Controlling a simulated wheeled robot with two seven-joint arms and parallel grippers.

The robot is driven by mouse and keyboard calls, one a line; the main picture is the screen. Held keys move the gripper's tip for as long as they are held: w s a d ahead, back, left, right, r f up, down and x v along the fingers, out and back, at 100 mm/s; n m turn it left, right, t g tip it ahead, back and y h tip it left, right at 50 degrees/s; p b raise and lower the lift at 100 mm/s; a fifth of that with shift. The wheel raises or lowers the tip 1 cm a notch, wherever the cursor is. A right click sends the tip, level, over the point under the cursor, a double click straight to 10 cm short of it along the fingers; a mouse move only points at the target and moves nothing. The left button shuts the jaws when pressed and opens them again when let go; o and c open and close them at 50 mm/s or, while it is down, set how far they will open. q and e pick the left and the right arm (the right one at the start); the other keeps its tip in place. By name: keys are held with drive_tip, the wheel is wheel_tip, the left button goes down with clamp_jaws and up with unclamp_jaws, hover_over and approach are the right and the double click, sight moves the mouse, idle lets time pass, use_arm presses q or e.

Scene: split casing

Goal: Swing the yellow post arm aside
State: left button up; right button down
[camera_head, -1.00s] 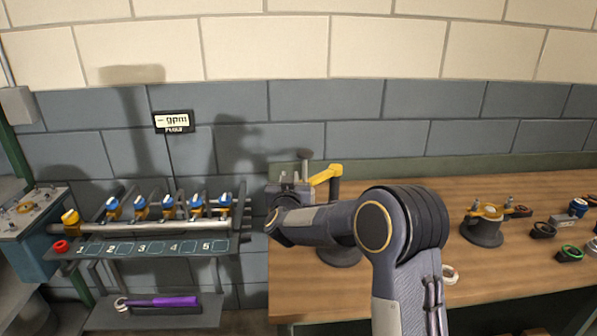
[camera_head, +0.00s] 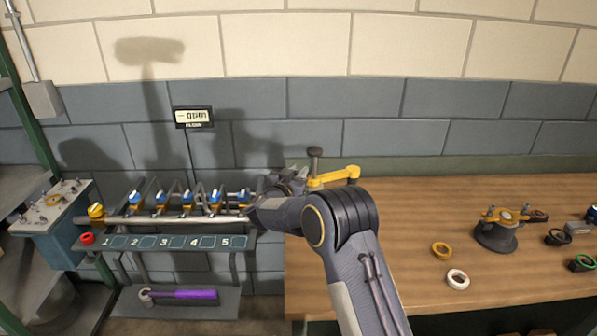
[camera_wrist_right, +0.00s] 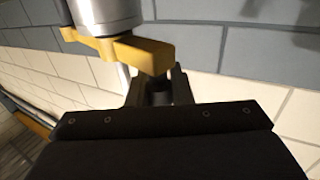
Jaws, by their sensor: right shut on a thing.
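The yellow post arm (camera_head: 335,177) is at the bench's back left edge in the head view. A dark upright post with a knob (camera_head: 315,153) stands at its left part. My right arm reaches across in front, and my right gripper (camera_head: 288,182) is at the left end of the post arm, partly hidden. In the right wrist view the gripper's fingers (camera_wrist_right: 158,88) are shut on the yellow post arm (camera_wrist_right: 135,50), below a grey cylinder (camera_wrist_right: 105,14). The post's base is hidden behind my arm. My left gripper is not in view.
Left is a rack with a pipe, several blue-capped valves and a numbered shelf (camera_head: 170,243); a purple-handled tool (camera_head: 183,295) lies below. The bench middle is clear.

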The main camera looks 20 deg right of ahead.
drive_tip(key=shift+w+r, duration=0.1)
drive_tip(key=shift+r, duration=0.15)
drive_tip(key=c, duration=1.7)
unclamp_jaws()
drive_tip(key=shift+o, duration=0.7)
drive_tip(key=shift+w+f, duration=0.2)
drive_tip(key=shift+s+a, duration=0.35)
drive_tip(key=b+v, duration=0.2)
drive_tip(key=v, duration=0.5)
